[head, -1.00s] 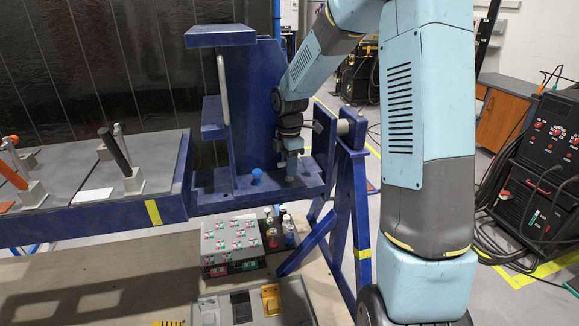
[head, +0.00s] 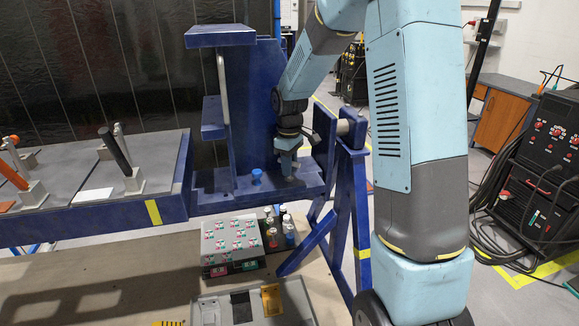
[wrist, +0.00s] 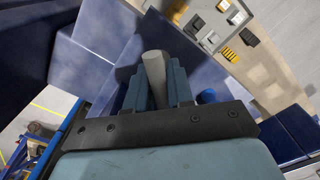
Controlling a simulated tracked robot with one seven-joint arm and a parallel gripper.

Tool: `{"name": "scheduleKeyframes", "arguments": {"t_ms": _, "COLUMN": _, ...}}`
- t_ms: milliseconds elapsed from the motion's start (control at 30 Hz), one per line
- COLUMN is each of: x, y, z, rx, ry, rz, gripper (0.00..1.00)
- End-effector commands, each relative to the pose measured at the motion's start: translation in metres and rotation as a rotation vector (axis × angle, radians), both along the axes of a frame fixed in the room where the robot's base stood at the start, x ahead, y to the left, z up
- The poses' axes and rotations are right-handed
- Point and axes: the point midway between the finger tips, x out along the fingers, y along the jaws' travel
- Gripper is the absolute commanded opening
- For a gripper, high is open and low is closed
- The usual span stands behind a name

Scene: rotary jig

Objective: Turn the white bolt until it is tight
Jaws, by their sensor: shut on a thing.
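The white bolt (wrist: 154,68) shows in the wrist view as a pale grey-white cylinder between my two fingers. My gripper (head: 288,167) is shut on it. In the head view the gripper points down at the right part of the blue jig's lower shelf (head: 222,200), and the bolt is hidden there. How far the bolt is screwed in cannot be told. A blue bolt (head: 257,176) stands on the same shelf to the left of my gripper; it also shows in the wrist view (wrist: 207,96), right of the fingers.
The jig's upright plate and side brackets (head: 212,118) rise left of my gripper. Its blue pivot stand (head: 345,190) is close on the right. A button box (head: 232,242) and small bottles (head: 281,232) are below. A grey table (head: 75,175) with clamps is at left.

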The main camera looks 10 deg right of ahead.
Motion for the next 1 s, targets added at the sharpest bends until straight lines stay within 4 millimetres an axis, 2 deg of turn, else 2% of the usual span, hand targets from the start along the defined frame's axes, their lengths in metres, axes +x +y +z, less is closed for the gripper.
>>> {"name": "scheduleKeyframes", "arguments": {"t_ms": 1000, "x": 0.0034, "y": -0.0001, "z": 0.0024, "rx": 0.003, "ry": -0.01, "rz": -0.963, "gripper": 0.0}}
